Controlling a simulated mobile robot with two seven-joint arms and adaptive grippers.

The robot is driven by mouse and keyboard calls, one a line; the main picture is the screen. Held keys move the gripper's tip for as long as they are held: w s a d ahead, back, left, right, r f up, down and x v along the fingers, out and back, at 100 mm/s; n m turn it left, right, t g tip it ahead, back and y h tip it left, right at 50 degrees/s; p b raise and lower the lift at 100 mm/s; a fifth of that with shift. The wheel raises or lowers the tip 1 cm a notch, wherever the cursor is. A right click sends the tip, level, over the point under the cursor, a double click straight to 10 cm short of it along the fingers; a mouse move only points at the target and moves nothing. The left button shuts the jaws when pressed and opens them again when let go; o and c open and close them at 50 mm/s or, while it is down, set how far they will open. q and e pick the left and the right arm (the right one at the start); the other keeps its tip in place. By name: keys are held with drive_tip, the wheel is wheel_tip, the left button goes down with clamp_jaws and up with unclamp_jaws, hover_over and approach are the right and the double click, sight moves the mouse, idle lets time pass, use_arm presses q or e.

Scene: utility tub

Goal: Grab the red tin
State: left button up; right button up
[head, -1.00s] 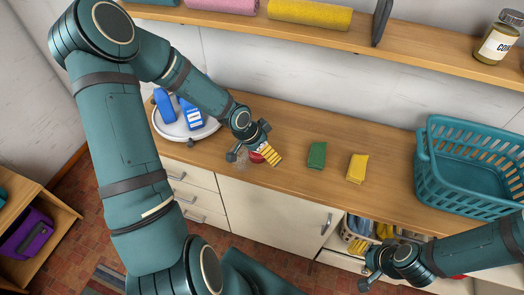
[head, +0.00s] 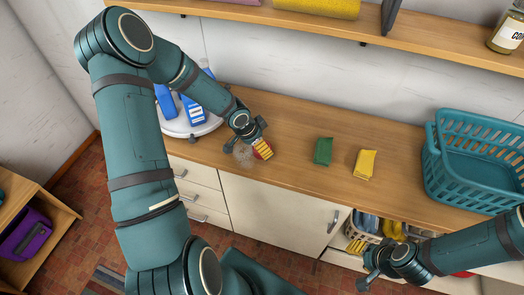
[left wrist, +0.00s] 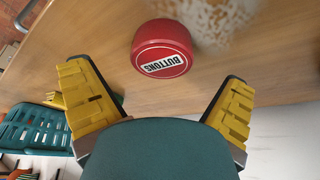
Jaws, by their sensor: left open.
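The red tin (left wrist: 162,48), labelled BUTTONS, is on the wooden counter in the left wrist view, just ahead of and between my open fingers. In the head view only a bit of the red tin (head: 262,150) shows beside the fingers; the rest is hidden. My left gripper (head: 249,150) is low over the counter, open and empty; its yellow-padded fingers (left wrist: 157,85) spread either side of the tin in the wrist view, apart from it. My right gripper (head: 368,270) is at the lower right, in front of the counter, its opening unclear.
A clear, speckled object (head: 244,156) is close beside the tin. A white round tray (head: 176,128) with blue packages is at the left. Green (head: 323,151) and yellow (head: 364,165) blocks and a teal basket (head: 470,175) are to the right. A shelf (head: 430,35) hangs above.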

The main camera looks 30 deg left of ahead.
use_arm(q)
drive_tip(key=b+x, duration=0.1)
drive_tip(key=x, duration=0.3)
drive_tip(key=shift+a+f, duration=0.1)
drive_tip(key=c, duration=1.3)
